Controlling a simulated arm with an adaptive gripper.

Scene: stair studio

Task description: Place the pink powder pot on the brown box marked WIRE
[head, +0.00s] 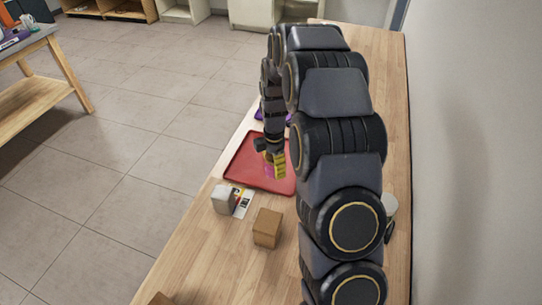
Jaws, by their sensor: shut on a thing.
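My gripper (274,166), with yellow fingers, is over the red tray. It is shut on the pink powder pot (269,170), which shows only as a small pink patch by the fingertips. I cannot tell whether the pot touches the tray. A brown box (267,228) stands on the wooden table, nearer to the camera than the tray. Another brown box (160,299) is cut off at the bottom edge. No WIRE marking is readable on either box from here.
The red tray (239,172) lies on the wooden table (205,262). A pale grey box (223,200) and a printed sheet (241,205) lie between tray and brown box. A purple thing (259,114) is behind the tray. A white container (389,205) is partly hidden by my arm.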

